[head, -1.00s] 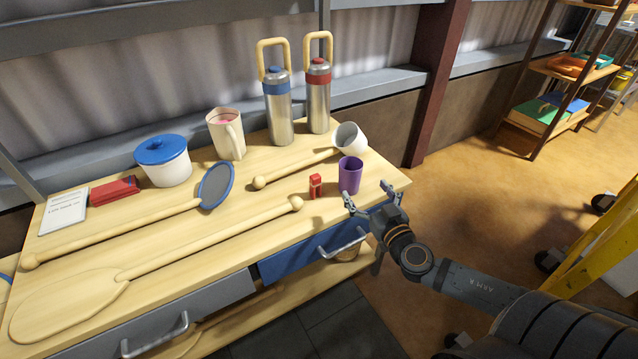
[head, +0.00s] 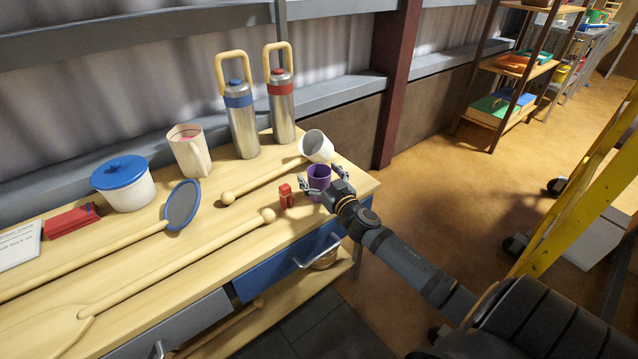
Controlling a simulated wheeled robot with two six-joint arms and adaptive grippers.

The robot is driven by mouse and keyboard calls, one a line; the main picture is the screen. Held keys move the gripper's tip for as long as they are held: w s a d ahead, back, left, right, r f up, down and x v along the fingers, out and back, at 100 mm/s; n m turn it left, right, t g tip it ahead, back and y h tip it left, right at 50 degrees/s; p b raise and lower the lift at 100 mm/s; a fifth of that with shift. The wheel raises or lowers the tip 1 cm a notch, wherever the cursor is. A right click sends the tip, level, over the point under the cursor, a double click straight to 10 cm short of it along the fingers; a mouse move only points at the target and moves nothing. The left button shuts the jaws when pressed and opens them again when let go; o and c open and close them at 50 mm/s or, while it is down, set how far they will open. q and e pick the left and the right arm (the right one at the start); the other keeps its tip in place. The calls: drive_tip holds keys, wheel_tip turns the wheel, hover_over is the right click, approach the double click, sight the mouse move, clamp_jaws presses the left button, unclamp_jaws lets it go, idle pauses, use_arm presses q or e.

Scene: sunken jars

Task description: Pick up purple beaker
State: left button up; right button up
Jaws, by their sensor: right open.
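The purple beaker (head: 319,178) stands upright near the right end of the wooden table (head: 218,243). My right gripper (head: 325,182) comes from the lower right and is open at the beaker, with one finger on its left side and one on its right. The gripper hides the lower part of the beaker. I cannot tell whether the fingers touch it. My left gripper is not in view.
A small red object (head: 285,195) stands close left of the beaker. Two steel flasks, blue-banded (head: 241,125) and red-banded (head: 281,110), stand at the back. Long wooden paddles lie to the left.

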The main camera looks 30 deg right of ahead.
drive_tip(key=c, duration=1.2)
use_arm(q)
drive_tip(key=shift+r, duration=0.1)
use_arm(e)
drive_tip(key=shift+r, duration=0.15)
drive_tip(key=shift+c, duration=0.2)
drive_tip(key=shift+r, duration=0.25)
wheel_tip(320, 180, up, 2)
drive_tip(key=shift+p, duration=0.7)
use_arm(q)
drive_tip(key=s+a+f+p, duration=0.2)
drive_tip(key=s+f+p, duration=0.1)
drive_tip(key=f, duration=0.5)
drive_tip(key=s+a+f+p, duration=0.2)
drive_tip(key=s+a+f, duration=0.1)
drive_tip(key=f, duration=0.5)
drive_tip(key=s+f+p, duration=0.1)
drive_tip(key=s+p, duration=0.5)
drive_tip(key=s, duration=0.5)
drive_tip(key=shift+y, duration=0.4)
use_arm(e)
drive_tip(key=s+a+r, duration=0.3)
drive_tip(key=s+r, duration=0.7)
drive_tip(key=s, duration=0.3)
drive_tip(key=shift+s, duration=0.35)
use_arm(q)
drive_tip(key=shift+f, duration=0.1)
use_arm(e)
drive_tip(key=shift+a+r, duration=0.1)
